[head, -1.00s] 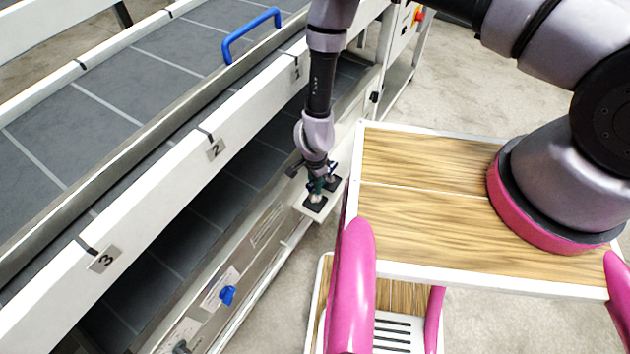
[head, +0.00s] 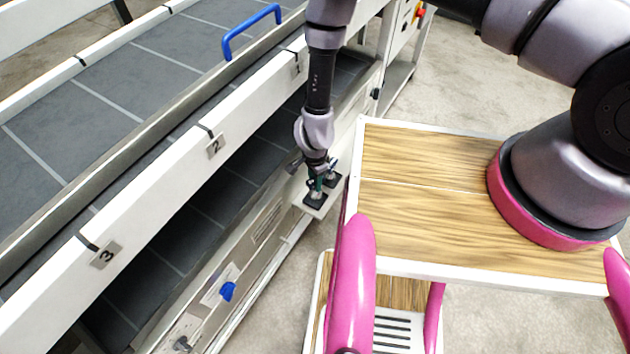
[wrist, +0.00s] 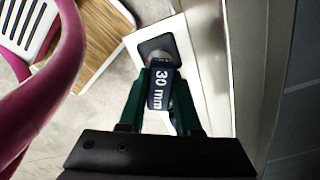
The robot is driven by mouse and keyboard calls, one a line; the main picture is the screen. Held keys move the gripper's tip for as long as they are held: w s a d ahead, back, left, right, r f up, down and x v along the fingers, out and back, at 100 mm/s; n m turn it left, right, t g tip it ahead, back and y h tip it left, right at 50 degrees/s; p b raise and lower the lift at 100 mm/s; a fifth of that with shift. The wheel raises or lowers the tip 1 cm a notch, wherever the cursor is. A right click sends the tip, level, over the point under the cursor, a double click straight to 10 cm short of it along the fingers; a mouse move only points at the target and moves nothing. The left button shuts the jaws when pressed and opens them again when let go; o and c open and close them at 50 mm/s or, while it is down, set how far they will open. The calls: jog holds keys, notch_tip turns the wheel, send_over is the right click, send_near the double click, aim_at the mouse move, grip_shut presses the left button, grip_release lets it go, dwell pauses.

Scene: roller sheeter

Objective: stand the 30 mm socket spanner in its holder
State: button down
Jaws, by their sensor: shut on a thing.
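My gripper (wrist: 160,95) has its green fingers shut on the 30 mm socket spanner (wrist: 158,88), whose dark blue label reads "30 mm". In the head view my gripper (head: 318,181) points down over a white bracket (head: 307,209) on the machine's side. The bracket carries two black square holders, a near one (head: 314,203) and a far one (head: 334,181). In the wrist view the spanner's metal end overlaps a black square holder (wrist: 147,46). I cannot tell whether that end is inside the holder or just above it. The fingers hide part of the spanner.
The sheeter's frame (head: 243,127), with numbered plates, runs along the left. A blue knob (head: 228,291) sits on its lower panel. My wood-topped trolley surface (head: 430,230) is close right of the bracket. Open floor (head: 455,95) lies beyond.

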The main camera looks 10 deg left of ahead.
jog(key=shift+f, duration=1.35)
dwell(0.6)
jog(key=shift+c, duration=0.2)
grip_release()
dwell(0.4)
jog(key=shift+r, duration=0.15)
jog(key=shift+r, duration=3.35)
